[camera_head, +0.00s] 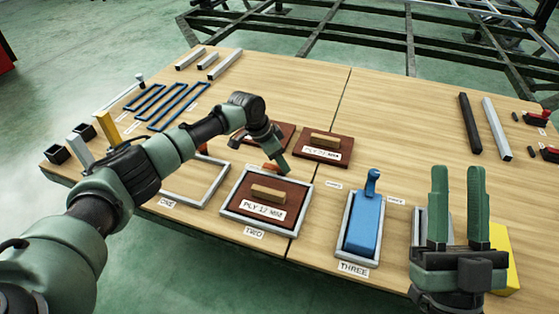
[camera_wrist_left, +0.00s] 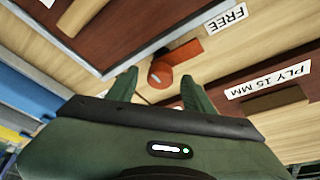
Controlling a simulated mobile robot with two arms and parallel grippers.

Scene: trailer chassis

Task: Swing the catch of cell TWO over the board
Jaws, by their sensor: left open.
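Cell TWO (camera_head: 228,203) is a grey frame with a brown board (camera_head: 290,194) lying in it, marked PLY 12 MM and bearing a wooden block. Its orange catch (camera_head: 268,169) is at the frame's far edge, partly hidden by my left gripper (camera_head: 277,163). In the left wrist view the catch (camera_wrist_left: 160,73) has a round pivot and a short arm, beside the frame edge and off the board. My left gripper (camera_wrist_left: 160,88) is open, its fingertips on either side of the catch; I cannot tell if they touch it. My right gripper (camera_head: 458,190) is open and empty at the right.
Cell ONE (camera_head: 215,187) is an empty frame on the left. Cell THREE (camera_head: 345,240) holds a blue piece (camera_head: 366,225) with an upright handle. Behind cell TWO lies another board (camera_head: 323,155); a FREE label (camera_wrist_left: 227,18) is close to the catch. A yellow block (camera_head: 507,262) is behind my right gripper.

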